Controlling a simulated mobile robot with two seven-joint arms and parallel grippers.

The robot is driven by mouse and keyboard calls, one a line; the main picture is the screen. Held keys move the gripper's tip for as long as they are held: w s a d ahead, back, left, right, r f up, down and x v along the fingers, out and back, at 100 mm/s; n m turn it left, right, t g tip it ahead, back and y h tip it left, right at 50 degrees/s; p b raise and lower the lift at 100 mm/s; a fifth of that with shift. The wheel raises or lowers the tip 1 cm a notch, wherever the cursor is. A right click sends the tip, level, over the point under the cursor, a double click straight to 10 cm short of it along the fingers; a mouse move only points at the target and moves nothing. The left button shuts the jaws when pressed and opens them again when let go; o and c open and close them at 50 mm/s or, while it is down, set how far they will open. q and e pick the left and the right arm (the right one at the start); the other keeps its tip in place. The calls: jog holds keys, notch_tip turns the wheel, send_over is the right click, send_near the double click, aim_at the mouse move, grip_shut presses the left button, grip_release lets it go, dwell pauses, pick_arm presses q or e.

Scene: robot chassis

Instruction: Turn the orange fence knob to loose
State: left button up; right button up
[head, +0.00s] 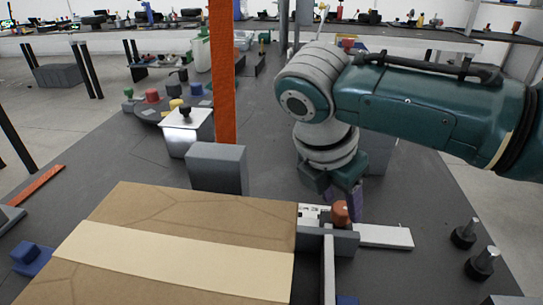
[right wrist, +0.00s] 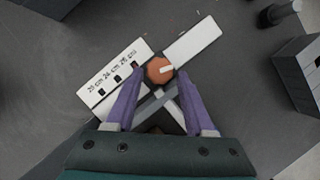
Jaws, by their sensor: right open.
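The orange fence knob (head: 340,212) sits on a grey block (head: 343,243) beside a white scale strip, at the right end of the cardboard. In the right wrist view the knob (right wrist: 160,69) is round, with a pale pointer mark to its right of centre. My right gripper (head: 350,195) hangs down just behind the knob in the head view. In the right wrist view its two purple fingers (right wrist: 158,78) are open, with their tips to either side of the knob and gaps to it. Contact is not visible. My left gripper is not in view.
A cardboard sheet (head: 180,240) covers the front left of the dark table. A tall orange post (head: 222,75) and a grey block (head: 216,168) stand behind it. Black knobs (head: 464,234) stand at the right. A white arm (head: 385,237) extends right of the fence.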

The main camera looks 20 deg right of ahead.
jog(key=shift+x, duration=1.15)
grip_shut()
jog(key=shift+r, duration=0.2)
jog(key=n+p, duration=0.1)
jog(key=p, duration=0.1)
jog(key=n+t+p, duration=0.1)
jog(key=n+p, duration=0.1)
jog(key=shift+s+r+y, duration=0.1)
jog(key=shift+r+y, duration=0.1)
jog(key=shift+y, duration=0.1)
jog(key=shift+f+n+p, duration=0.1)
jog(key=shift+n+p, duration=0.3)
jog(key=shift+p, duration=0.05)
jog(key=shift+f+n+t, duration=0.25)
jog(key=shift+n+t, duration=0.05)
